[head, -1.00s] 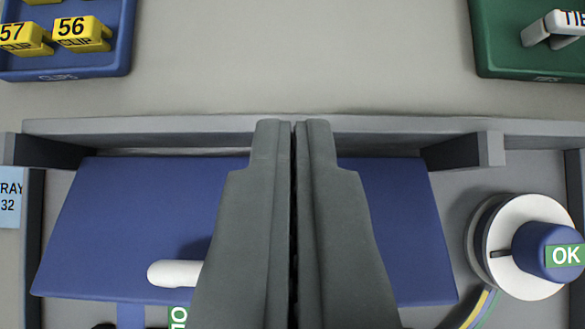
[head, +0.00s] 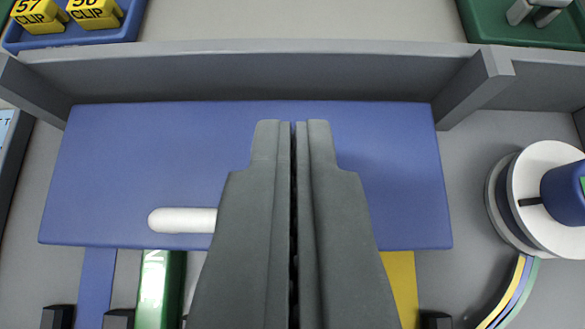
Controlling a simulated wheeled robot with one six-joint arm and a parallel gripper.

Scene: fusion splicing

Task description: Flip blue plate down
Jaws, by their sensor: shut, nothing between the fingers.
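The blue plate (head: 330,150) is a wide flat panel inside the grey tray, in the middle of the head view. Its back edge lies near the tray's back wall. A white rounded bar (head: 182,221) lies across its lower left part and runs behind my gripper. My gripper (head: 293,125) is shut and empty, with its fingertips in front of the plate's upper middle. I cannot tell whether the fingertips touch the plate. The fingers hide the plate's lower middle part.
The grey back wall (head: 250,75) has a bracket at each end. A white spool (head: 540,195) with a blue hub stands at the right. Below the plate lie a blue strip (head: 97,290), a green block (head: 160,290) and a yellow strip (head: 401,275). Blue (head: 70,38) and green (head: 480,25) trays lie behind.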

